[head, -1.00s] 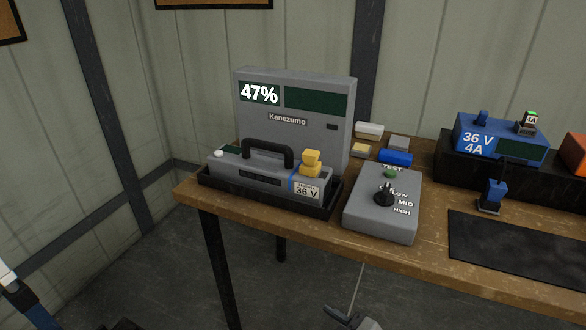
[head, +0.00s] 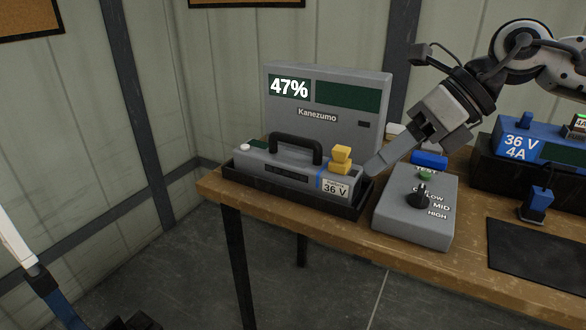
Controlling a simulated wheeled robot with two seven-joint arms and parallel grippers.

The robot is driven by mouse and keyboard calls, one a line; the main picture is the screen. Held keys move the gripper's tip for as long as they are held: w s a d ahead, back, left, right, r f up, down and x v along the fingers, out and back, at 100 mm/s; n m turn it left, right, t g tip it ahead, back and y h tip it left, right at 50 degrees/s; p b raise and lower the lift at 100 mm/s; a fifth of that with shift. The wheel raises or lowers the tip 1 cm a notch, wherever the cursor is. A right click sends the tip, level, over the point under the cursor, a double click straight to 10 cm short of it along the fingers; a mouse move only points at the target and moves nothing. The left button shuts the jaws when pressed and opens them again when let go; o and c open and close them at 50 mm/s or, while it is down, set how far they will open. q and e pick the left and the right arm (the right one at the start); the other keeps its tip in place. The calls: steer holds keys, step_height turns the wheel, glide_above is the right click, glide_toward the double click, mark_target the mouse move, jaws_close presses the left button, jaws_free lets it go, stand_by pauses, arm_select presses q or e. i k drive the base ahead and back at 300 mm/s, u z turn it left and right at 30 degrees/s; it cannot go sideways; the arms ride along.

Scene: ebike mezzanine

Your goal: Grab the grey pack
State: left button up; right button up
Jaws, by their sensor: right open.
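The grey pack (head: 262,166) with a black top handle (head: 296,142), a yellow plug piece and a "36 V" label sits in a black tray (head: 349,209) at the left end of the bench in the head view. My right gripper (head: 374,170) is open and empty, reaching in from the upper right. Its fingers are just right of the pack's yellow piece (head: 341,159), above the gap between tray and test box, and the handle is left of them. I cannot tell whether they touch anything. My left gripper is not in view.
A grey Kanezumo display (head: 318,116) reading 47% stands right behind the pack. A grey test box with a black knob (head: 410,222) is to its right. A blue charger (head: 519,150) and a dark mat (head: 535,248) are farther right. The bench's left edge is close to the tray.

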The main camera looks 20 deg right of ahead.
mark_target(306, 171)
steer(key=i, duration=0.95)
